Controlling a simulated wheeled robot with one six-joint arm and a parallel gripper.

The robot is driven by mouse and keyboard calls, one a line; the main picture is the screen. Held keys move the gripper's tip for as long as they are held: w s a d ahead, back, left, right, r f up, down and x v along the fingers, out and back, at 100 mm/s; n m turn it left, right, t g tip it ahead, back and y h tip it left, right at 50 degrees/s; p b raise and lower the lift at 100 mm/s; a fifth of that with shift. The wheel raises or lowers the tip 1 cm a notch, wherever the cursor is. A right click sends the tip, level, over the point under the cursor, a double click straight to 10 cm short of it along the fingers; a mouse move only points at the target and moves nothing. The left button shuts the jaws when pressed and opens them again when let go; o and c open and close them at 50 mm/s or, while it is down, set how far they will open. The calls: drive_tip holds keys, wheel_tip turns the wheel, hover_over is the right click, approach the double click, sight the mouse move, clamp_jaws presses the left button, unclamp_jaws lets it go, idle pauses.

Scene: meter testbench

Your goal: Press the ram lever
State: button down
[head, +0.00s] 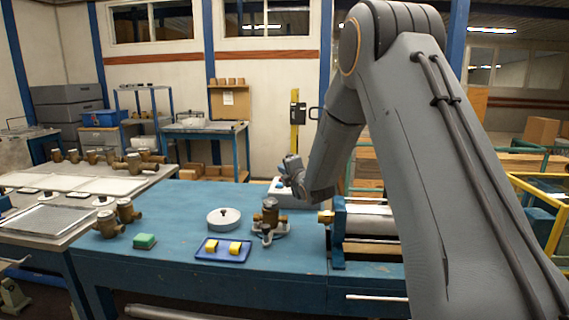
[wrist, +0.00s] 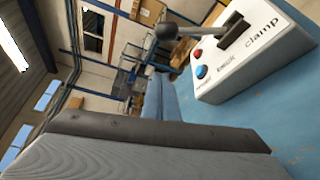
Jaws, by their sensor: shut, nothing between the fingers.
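A white control box (head: 297,199) stands on the blue bench, partly hidden by my arm. In the wrist view the box (wrist: 255,60) bears a lever (wrist: 200,30) with a dark ball knob (wrist: 167,31), a red button, a blue button and the word "clamp". My gripper (head: 291,168) is shut and empty, close by the box. In the wrist view its grey body fills the bottom, apart from the knob.
A brass meter (head: 269,212) stands left of a cylinder fixture (head: 365,220) on the bench. A round white disc (head: 223,217), a blue tray (head: 222,258) with yellow pieces and a green sponge (head: 145,241) lie further left. More brass meters stand at the left.

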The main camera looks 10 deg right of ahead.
drive_tip(key=w+a+f+p, duration=0.1)
drive_tip(key=w+a+p, duration=0.15)
drive_tip(key=w, duration=0.65)
drive_tip(key=d, duration=0.1)
drive_tip(key=d+p, duration=0.1)
drive_tip(key=d, duration=0.1)
drive_tip(key=d+p, duration=0.1)
drive_tip(key=shift+s+d+r, duration=0.15)
drive_tip(key=shift+d+r, duration=0.2)
drive_tip(key=shift+d, duration=0.05)
drive_tip(key=shift+r, duration=0.1)
